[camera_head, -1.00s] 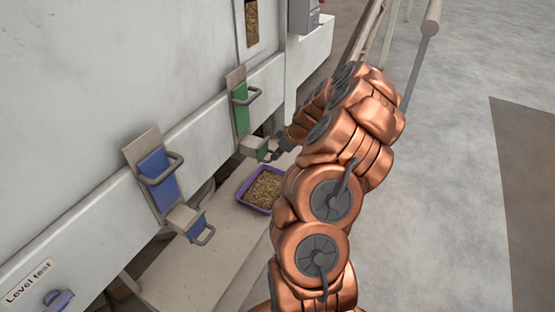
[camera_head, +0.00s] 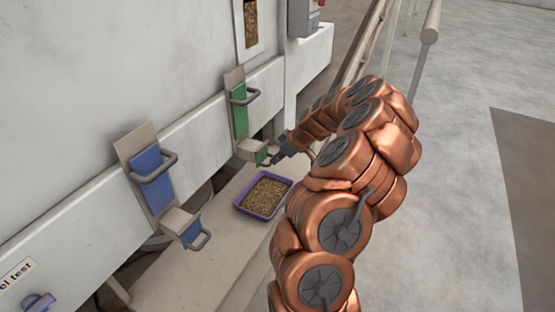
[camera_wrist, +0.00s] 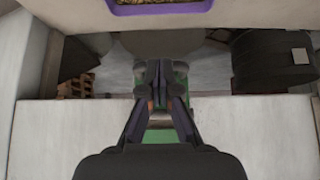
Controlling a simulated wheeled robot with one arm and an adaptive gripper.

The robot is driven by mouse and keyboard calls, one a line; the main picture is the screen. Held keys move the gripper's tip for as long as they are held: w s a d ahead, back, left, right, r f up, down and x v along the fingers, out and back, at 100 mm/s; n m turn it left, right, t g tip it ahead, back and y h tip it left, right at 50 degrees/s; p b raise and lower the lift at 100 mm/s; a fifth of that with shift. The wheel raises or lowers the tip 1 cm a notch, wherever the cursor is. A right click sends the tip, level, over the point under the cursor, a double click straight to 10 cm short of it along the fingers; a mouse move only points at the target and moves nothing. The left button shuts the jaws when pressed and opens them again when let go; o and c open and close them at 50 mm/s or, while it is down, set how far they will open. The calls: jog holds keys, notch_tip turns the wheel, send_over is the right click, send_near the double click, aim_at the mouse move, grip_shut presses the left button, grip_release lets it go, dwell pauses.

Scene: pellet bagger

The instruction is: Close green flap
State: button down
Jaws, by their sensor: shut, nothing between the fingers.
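The green slide plate (camera_head: 239,110) with its grey handle stands on the white machine wall. Below it a small spout ends in the green flap (camera_head: 262,155), which has a grey handle at its lower end. My gripper (camera_head: 277,157) is at the flap's right side, close to the handle; I cannot tell whether they touch. In the wrist view my gripper (camera_wrist: 160,68) is shut and empty, with green surface (camera_wrist: 160,136) showing behind and between its fingers. The gripper hides much of the flap there.
A purple tray of pellets (camera_head: 263,195) sits on the ledge below the spout. A blue slide plate (camera_head: 154,177) and blue flap (camera_head: 190,230) are to the left. A railing post (camera_head: 428,45) stands at the right. The floor at right is clear.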

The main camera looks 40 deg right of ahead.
jog(key=b+v, duration=0.3)
jog(key=v, duration=1.1)
jog(key=shift+b, duration=0.4)
jog(key=shift+w+r, duration=0.1)
jog(key=shift+w, duration=0.1)
jog(key=w+a+r+n+g+y+p, duration=0.1)
jog(key=a+r, duration=0.2)
jog(key=a, duration=0.6)
jog(key=w+a+r+g+p, duration=0.1)
jog(key=a+r, duration=0.1)
jog(key=a, duration=0.6)
jog(key=s+a+r+g+p, duration=0.15)
jog(key=s+a, duration=0.25)
jog(key=a, duration=0.9)
jog(key=s+a+f+m+g+h+p, duration=0.1)
jog(key=s+a, duration=0.3)
jog(key=s, duration=0.7)
jog(key=s+a+f+m+g+h+p, duration=0.2)
jog(key=s+a+m+g, duration=0.1)
jog(key=s, duration=0.8)
jog(key=shift+s+a+f+g+p, duration=0.25)
jog(key=shift+a+g, duration=0.4)
jog(key=shift+a, duration=0.6)
